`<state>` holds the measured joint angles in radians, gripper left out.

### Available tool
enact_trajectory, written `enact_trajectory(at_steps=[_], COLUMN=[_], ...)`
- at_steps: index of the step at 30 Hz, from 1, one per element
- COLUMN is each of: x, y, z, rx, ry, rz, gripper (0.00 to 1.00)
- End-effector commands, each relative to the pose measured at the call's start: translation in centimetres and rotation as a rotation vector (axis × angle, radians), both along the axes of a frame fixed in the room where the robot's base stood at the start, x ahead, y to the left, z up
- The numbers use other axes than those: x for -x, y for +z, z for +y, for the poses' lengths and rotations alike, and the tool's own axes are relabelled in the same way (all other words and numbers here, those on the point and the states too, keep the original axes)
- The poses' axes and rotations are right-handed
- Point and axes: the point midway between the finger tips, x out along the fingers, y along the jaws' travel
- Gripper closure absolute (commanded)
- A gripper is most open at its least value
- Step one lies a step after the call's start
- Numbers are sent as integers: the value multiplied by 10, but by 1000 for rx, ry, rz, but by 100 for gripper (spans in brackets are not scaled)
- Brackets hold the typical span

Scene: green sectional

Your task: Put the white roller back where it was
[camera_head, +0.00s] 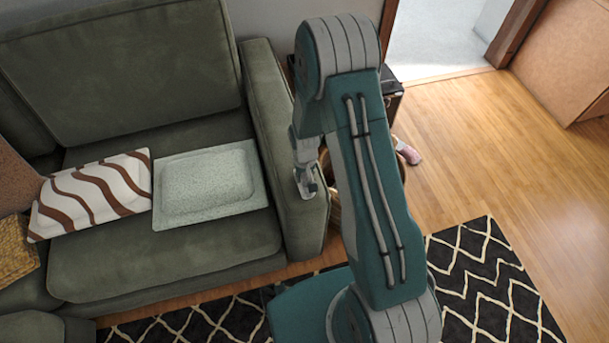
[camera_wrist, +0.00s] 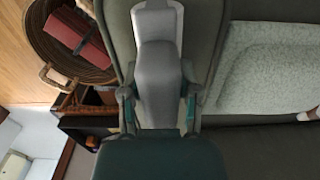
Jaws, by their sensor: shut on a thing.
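In the wrist view a white and grey piece, which I take to be the white roller (camera_wrist: 156,24), extends from between my gripper's fingers (camera_wrist: 158,100). The fingers are shut on its grey part. In the head view my gripper (camera_head: 306,184) points down at the right armrest (camera_head: 306,222) of the green sofa. The roller is too small and too covered there to make out clearly. I cannot tell whether it touches the armrest.
A pale speckled cushion (camera_head: 207,183) and a striped cushion (camera_head: 92,196) lie on the seat. Beside the armrest, a wicker basket (camera_wrist: 44,72) holds a dark red item (camera_wrist: 78,38). A pink object (camera_head: 408,152) lies on the floor. Wood floor is clear at right.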

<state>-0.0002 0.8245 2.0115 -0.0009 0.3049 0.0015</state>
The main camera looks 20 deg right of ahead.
Motion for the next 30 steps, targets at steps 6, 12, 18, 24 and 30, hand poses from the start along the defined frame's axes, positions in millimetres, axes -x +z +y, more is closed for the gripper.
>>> enact_trajectory(at_steps=[6,12,18,24,30], x=[0,0,0,-1,-1], y=[-2,-2,1,28,67], z=[0,0,0,0,0], rx=[0,0,0,0,0], ry=[0,0,0,0,0], rz=[1,1,0,-4,-4], gripper=[24,24,24,24,24])
